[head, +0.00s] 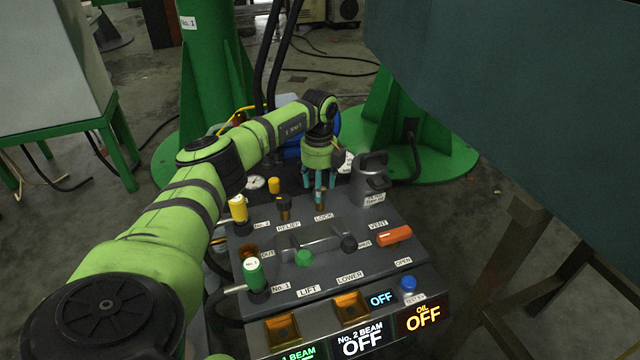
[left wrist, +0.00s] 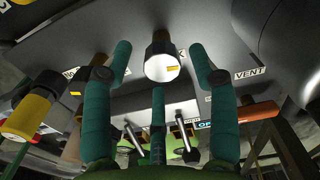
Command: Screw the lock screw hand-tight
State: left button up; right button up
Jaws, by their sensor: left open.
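The lock screw (head: 320,198) stands upright on the grey panel (head: 330,262), just behind its LOCK label. In the left wrist view the lock screw (left wrist: 162,58) shows a pale round end face with a yellow mark, a dark collar and a brass-coloured edge. My left gripper (head: 320,183) points down over the screw with its teal fingers open. In the left wrist view the fingers of my left gripper (left wrist: 160,75) stand around the screw, with visible gaps on both sides. The fingers partly hide the screw in the head view. My right gripper is in neither view.
A grey canister (head: 370,182) stands close on the right. An orange vent handle (head: 394,236), a horizontal lever (head: 318,243) and a green No. 1 knob (head: 254,274) are nearer the front.

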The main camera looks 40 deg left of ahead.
pick_arm(q)
jog(key=shift+f, duration=0.45)
jog(key=c, duration=1.1)
jog(key=shift+c, duration=0.2)
jog(key=shift+r, duration=0.1)
